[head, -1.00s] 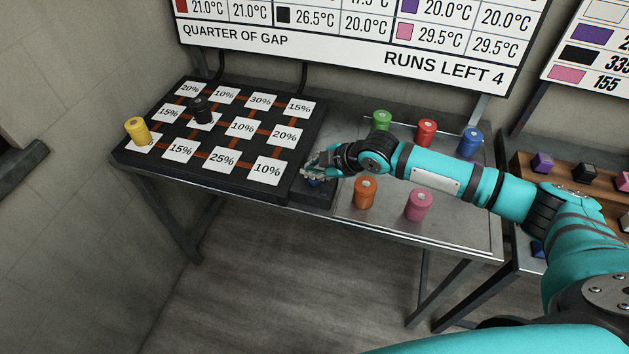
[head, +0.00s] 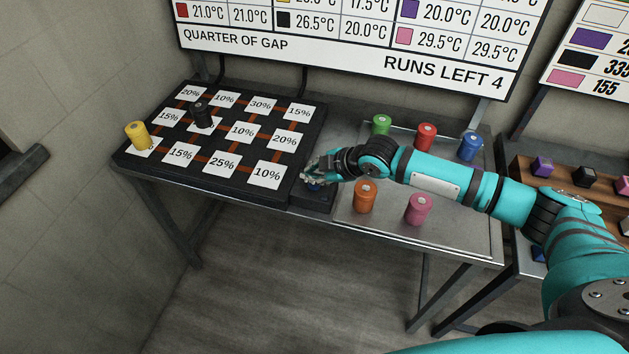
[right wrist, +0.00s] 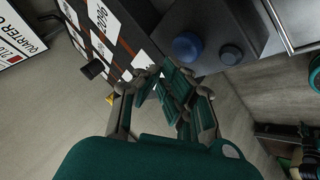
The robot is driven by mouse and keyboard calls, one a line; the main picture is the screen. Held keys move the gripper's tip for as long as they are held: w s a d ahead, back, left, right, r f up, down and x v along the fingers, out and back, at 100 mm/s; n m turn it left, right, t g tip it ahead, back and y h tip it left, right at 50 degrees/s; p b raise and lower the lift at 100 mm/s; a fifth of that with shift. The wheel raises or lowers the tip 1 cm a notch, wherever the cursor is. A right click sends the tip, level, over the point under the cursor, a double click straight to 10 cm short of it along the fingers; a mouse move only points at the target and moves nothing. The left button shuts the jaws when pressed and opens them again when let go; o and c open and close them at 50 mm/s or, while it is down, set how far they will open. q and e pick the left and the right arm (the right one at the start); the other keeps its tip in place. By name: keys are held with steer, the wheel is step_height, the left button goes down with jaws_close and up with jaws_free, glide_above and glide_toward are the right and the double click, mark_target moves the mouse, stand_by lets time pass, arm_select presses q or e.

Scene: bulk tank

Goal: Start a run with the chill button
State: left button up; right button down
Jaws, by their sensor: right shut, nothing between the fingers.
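A blue round button (right wrist: 187,46) sits on a dark box (head: 312,200) at the right end of the black board. A smaller, darker round piece (right wrist: 231,55) is beside it in the right wrist view. My right gripper (head: 313,174) is shut and empty, over the dark box. In the head view it covers most of the blue button (head: 315,187); I cannot tell whether it touches it. In the right wrist view the fingers (right wrist: 160,82) are beside the button. The sign (head: 443,73) reads RUNS LEFT 4. My left gripper is not in view.
The black board (head: 215,195) has percentage cards, with a yellow cylinder (head: 137,135) and a black one (head: 201,114) on it. Green (head: 381,124), red (head: 427,134), blue (head: 471,146), orange (head: 365,196) and pink (head: 418,208) cylinders stand on a metal tray around my right arm.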

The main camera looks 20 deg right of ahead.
steer(key=shift+f, duration=0.15)
steer(key=shift+f, duration=0.3)
steer(key=shift+f+b, duration=0.3)
steer(key=shift+f, duration=0.25)
stand_by(0.9)
steer(key=shift+r, duration=0.15)
steer(key=shift+r+p, duration=0.8)
steer(key=shift+p, duration=0.15)
step_height(320, 180, up, 5)
steer(key=p, duration=0.5)
steer(key=shift+r, duration=0.1)
